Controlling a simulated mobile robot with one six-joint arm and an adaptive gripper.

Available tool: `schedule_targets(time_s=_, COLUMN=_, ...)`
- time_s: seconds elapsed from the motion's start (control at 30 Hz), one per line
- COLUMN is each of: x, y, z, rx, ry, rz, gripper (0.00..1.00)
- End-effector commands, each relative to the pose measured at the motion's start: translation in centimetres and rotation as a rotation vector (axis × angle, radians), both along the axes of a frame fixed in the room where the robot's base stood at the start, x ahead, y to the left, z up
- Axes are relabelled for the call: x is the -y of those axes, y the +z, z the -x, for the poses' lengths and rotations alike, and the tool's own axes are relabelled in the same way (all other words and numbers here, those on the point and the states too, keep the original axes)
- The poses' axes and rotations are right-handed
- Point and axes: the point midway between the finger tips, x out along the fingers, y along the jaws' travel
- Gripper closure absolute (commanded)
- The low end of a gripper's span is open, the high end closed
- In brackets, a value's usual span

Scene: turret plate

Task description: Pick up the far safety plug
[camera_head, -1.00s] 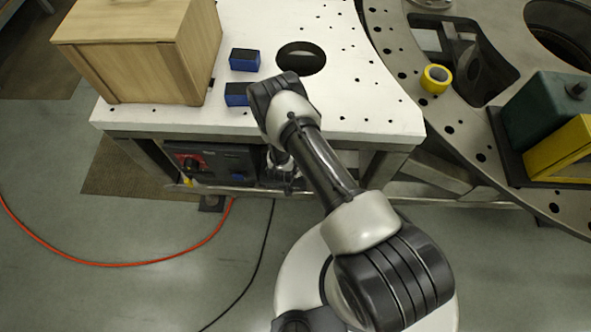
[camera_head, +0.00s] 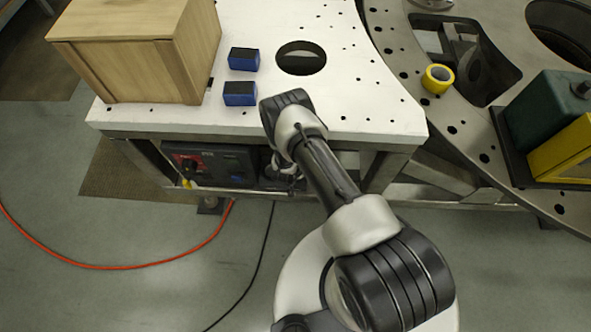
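Two small blue blocks with black tops, which look like the safety plugs, lie on the white plate. The far safety plug (camera_head: 244,59) is farther back, and the near safety plug (camera_head: 240,94) is in front of it, with a gap between them. My arm reaches up to the plate's front edge, its dark wrist joint right of the near plug and apart from it. My gripper (camera_head: 284,172) seems to hang below the wrist, in front of the plate edge, small and mostly hidden by the arm. Its fingers cannot be made out.
A wooden box (camera_head: 128,62) stands left of the plugs. A round hole lies right of the far plug in the white plate (camera_head: 345,85). A yellow tape roll (camera_head: 437,79) and a dark green block (camera_head: 545,110) sit on the grey ring plate at right.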

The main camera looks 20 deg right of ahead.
Motion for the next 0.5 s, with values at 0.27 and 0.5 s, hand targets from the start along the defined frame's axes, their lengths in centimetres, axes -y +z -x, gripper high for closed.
schedule_targets(time_s=0.27, x=-0.01, y=0.01, z=0.00, rx=0.000, ry=0.000, rz=0.000, gripper=0.69)
schedule_targets(time_s=0.5, x=-0.01, y=0.01, z=0.00, rx=0.000, ry=0.000, rz=0.000, gripper=0.85)
